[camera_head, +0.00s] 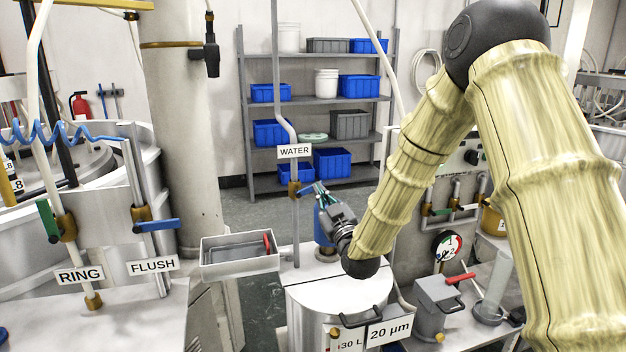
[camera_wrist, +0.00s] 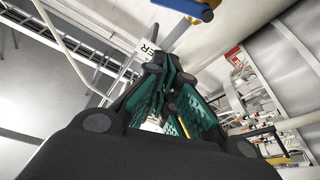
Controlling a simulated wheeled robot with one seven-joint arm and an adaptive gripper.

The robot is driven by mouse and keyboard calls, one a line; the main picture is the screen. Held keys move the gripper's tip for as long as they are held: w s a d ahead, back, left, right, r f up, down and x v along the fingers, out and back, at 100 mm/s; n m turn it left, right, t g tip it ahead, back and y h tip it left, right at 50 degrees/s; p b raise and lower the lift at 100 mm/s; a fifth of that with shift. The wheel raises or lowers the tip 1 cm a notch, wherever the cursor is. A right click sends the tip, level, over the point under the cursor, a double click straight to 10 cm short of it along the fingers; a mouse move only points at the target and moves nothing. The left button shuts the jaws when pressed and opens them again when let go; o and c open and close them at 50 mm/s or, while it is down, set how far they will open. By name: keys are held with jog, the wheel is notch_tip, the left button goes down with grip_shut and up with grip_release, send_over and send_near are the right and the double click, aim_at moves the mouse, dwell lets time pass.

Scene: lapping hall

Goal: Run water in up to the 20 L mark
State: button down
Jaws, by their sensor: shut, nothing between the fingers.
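The WATER label (camera_head: 294,151) hangs on a vertical grey pipe behind the white drum. Below it on that pipe is a brass valve (camera_head: 294,188) with a blue lever (camera_head: 307,189) pointing to the right. My gripper (camera_head: 319,190) is shut and empty, its tips close to the lever; whether they touch it I cannot tell. In the wrist view the green-padded fingers (camera_wrist: 170,82) point towards the pipe, with the blue lever (camera_wrist: 183,7) at the top edge. The white drum (camera_head: 338,292) carries labels reading 20 µm and part of "30 L".
A grey open tray (camera_head: 240,268) is left of the pipe. A gauge (camera_head: 447,246), a grey box with a red lever (camera_head: 437,305) and a clear cylinder (camera_head: 494,285) are at right. Shelves with bins (camera_head: 318,100) stand behind.

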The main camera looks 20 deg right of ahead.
notch_tip(320, 180, up, 4)
jog(key=p, duration=0.5)
send_over(310, 189)
jog(key=s+a, duration=0.1)
jog(key=s, duration=0.1)
jog(key=shift+s+d+f+p, duration=0.1)
jog(key=shift+d+f+p, duration=0.2)
jog(key=shift+f, duration=0.45)
jog(key=shift+s+d+f+p, duration=0.1)
jog(key=shift+f+p, duration=0.35)
jog(key=shift+f, duration=0.25)
jog(key=shift+s+d+f+p, duration=0.15)
jog(key=shift+f+p, duration=0.2)
jog(key=shift+f, duration=0.4)
jog(key=shift+w, duration=0.1)
jog(key=shift+f, duration=0.1)
